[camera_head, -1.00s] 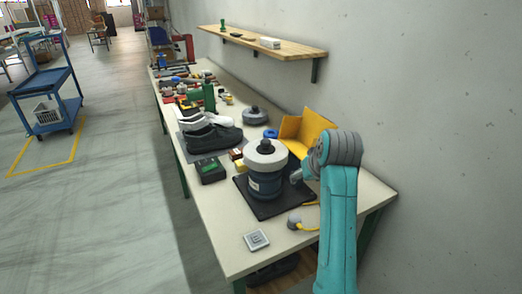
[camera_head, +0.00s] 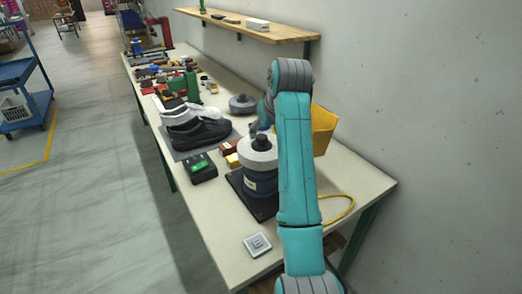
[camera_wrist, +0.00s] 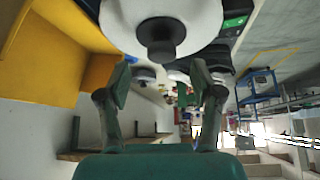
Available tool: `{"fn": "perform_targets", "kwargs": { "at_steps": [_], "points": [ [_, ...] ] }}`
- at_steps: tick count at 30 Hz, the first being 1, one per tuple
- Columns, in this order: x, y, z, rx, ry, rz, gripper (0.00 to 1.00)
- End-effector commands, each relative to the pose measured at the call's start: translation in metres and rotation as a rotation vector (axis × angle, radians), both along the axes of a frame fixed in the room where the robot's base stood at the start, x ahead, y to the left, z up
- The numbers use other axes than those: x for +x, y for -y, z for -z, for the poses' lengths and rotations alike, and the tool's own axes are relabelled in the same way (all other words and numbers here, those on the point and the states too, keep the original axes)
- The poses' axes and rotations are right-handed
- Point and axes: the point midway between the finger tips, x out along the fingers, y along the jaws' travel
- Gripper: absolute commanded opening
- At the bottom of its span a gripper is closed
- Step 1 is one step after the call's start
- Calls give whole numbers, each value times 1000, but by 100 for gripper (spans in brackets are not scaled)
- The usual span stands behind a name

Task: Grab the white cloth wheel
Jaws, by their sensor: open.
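The white cloth wheel (camera_head: 255,157) lies flat on top of a dark blue-grey machine (camera_head: 264,183) with a black knob at its centre. My arm hides its right edge in the head view. In the wrist view the white wheel (camera_wrist: 192,14) fills the top middle, cut off by the frame edge, with its black knob (camera_wrist: 160,38) facing down in the picture. My gripper (camera_wrist: 160,82) is open and empty, its two fingers spread just short of the wheel. The wheel appears beyond the fingertips, not between them.
A yellow bin (camera_head: 323,130) stands behind the machine, close beside my gripper in the wrist view. Black shoes (camera_head: 200,132), a green-topped box (camera_head: 201,168) and a grey disc (camera_head: 243,104) are on the bench. A wooden shelf (camera_head: 238,26) hangs above. The front bench edge is mostly clear.

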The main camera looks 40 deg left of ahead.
Motion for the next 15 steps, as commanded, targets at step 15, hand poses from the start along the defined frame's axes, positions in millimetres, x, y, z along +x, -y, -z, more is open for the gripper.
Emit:
{"fn": "perform_targets", "kwargs": {
  "at_steps": [15],
  "points": [
    [12, -25, 43, -1, 1, -2, 66]
  ]
}}
